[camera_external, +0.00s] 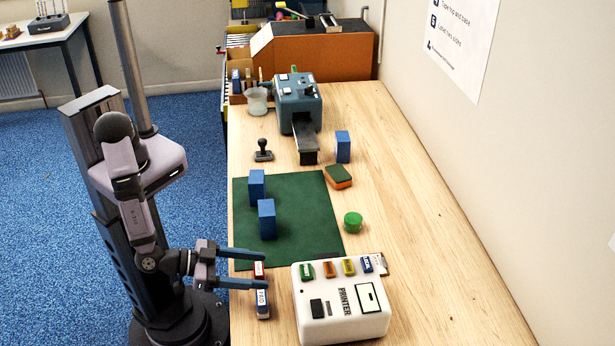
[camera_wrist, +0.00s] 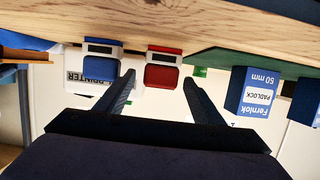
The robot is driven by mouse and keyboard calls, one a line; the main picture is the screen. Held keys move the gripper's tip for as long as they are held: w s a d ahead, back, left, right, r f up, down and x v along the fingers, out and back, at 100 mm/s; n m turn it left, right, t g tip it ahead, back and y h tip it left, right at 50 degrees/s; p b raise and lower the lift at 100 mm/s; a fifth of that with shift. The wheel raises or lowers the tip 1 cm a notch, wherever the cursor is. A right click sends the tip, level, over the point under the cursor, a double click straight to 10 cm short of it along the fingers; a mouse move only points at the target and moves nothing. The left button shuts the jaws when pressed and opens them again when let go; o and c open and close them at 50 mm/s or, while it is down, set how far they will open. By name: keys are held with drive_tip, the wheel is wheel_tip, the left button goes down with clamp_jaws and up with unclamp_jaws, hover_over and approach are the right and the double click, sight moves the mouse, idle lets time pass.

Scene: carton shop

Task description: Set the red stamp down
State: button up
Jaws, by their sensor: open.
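The red stamp (camera_external: 259,270) stands on the wooden table, just beyond the near edge of the green mat (camera_external: 290,195). In the wrist view the red stamp (camera_wrist: 164,68) shows between the fingertips, with room on both sides. My gripper (camera_external: 265,268) is open, its two fingers reaching from the left on either side of the red stamp; the wrist view also shows the open gripper (camera_wrist: 159,80). I cannot tell how deep the stamp sits between the fingers. A blue stamp (camera_external: 262,304) stands close by, outside the near finger, and in the wrist view (camera_wrist: 102,63).
A white printer box (camera_external: 340,325) with several coloured buttons stands right of the stamps. Blue padlock boxes (camera_external: 267,220) (camera_wrist: 251,92) stand on the mat. The right side of the table is clear.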

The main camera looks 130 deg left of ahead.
sight(259, 268)
drive_tip(key=shift+w+a+f, duration=0.2)
drive_tip(key=shift+w+a, duration=0.25)
drive_tip(key=shift+a, duration=0.1)
drive_tip(key=c, duration=1.2)
drive_tip(key=shift+c, duration=0.2)
drive_tip(key=shift+r+b, duration=0.65)
drive_tip(key=shift+r, duration=4.35)
